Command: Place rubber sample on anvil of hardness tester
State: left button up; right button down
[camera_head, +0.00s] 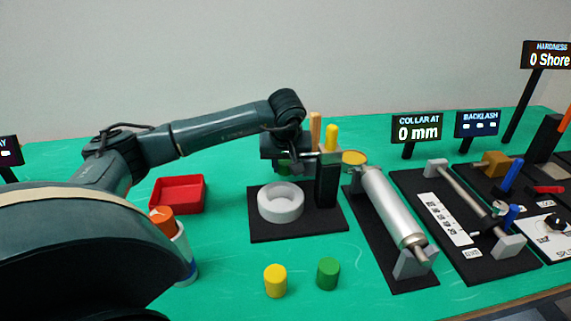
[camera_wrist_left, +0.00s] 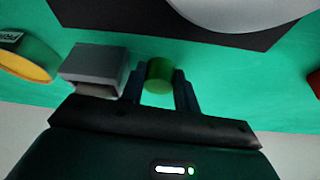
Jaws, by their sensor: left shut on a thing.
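My left gripper (camera_head: 284,172) is shut on a small green cylinder (camera_wrist_left: 159,78), which looks like a rubber sample. The cylinder sits between the two fingers in the left wrist view, and only a little of it shows in the head view. The gripper is above and behind a white ring (camera_head: 281,203) on a black base. A yellow cylinder (camera_head: 275,281) and another green cylinder (camera_head: 327,273) stand on the green table at the front. The hardness display (camera_head: 547,57) reads 0 Shore at the far right. I cannot clearly make out the anvil. My right gripper is not in view.
A black post (camera_head: 326,184) with a yellow top stands close right of the gripper. A red tray (camera_head: 178,194) lies to the left. A silver tube device (camera_head: 393,207) and a collar rig (camera_head: 466,190) fill the right. The front-middle table is mostly clear.

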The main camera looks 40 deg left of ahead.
pick_arm(q)
jog(key=shift+f, duration=0.15)
jog(key=o, duration=0.8)
jog(key=shift+c, duration=0.2)
